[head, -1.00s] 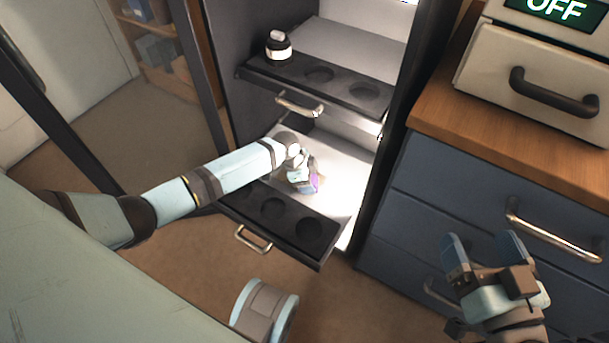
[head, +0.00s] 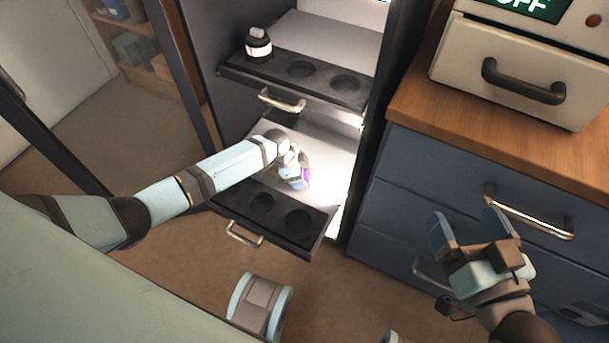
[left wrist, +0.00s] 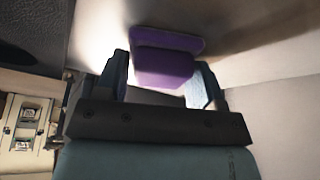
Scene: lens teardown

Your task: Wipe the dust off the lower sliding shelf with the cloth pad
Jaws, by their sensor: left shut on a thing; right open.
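The lower sliding shelf (head: 328,153) is pulled out of the cabinet, with a pale surface and a dark front strip with round recesses. My left gripper (head: 298,178) is over the pale surface, just behind the dark strip. It is shut on the purple cloth pad (head: 306,178), which also shows between the fingers in the left wrist view (left wrist: 163,68). Whether the pad touches the shelf is hard to tell. Glare covers part of the shelf, and I cannot make out dust. My right gripper (head: 466,222) is open and empty in front of the blue drawers.
The upper shelf (head: 326,42) is also out above my left arm, carrying a black and white lens-like item (head: 258,44). A blue drawer cabinet (head: 420,172) with a wooden top stands right.

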